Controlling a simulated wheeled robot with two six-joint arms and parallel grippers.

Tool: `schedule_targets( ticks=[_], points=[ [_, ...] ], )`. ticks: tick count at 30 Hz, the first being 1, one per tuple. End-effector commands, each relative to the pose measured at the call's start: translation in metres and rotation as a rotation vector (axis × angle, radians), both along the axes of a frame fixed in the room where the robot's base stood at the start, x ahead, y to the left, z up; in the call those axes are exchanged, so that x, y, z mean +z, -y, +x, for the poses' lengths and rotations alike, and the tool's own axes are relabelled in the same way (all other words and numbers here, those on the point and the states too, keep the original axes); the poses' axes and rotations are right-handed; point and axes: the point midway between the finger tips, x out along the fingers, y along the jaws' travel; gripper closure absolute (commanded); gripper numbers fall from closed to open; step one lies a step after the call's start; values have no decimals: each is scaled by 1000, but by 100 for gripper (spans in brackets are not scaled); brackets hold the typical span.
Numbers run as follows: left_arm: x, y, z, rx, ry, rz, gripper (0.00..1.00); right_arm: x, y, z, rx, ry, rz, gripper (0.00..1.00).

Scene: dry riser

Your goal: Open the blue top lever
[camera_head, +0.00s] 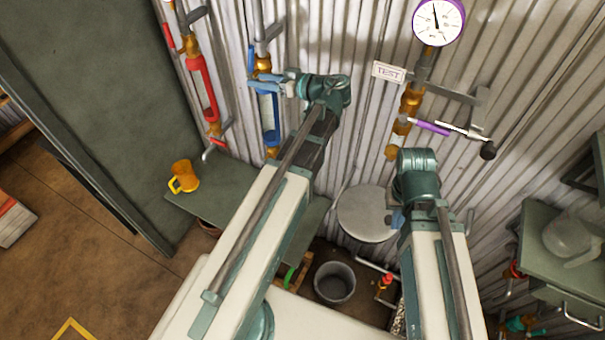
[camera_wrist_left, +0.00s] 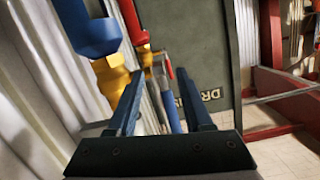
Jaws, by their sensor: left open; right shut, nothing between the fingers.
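The blue riser is on the corrugated wall at upper left, with a brass fitting (camera_head: 262,62) above its blue-framed sight section (camera_head: 270,118). The blue top lever (camera_head: 251,58) appears as a narrow blue bar hanging left of the fitting. My left gripper (camera_head: 258,82) is open at the riser, just below the fitting. In the left wrist view, a blue handle (camera_wrist_left: 170,105) on a grey arm shows between the fingers of the left gripper (camera_wrist_left: 160,100); contact cannot be told. My right gripper (camera_head: 397,218) is shut and empty, low in front of the wall, partly hidden by its wrist.
A brass test pipe with a purple lever (camera_head: 428,126) and gauge (camera_head: 438,20) is at right. A yellow mug (camera_head: 184,177) sits on a shelf, and a bucket (camera_head: 335,282) is below.

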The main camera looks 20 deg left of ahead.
Motion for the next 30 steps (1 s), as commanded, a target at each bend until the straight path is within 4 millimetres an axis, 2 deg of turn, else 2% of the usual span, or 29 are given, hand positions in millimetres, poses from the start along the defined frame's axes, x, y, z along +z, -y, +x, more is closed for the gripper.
schedule_targets(
  ticks=[1,10,12,30],
  points=[
    [-10,1,0,-1,2,28,49,-16,0,0,0,0,0,100],
    [-15,4,0,-1,16,197,49,-58,0,0,0,0,0,100],
    [-7,21,-1,-4,16,191,49,-49,0,0,0,0,0,100],
    [-8,135,-9,-4,14,187,49,-49,0,0,0,0,0,100]
  ],
)
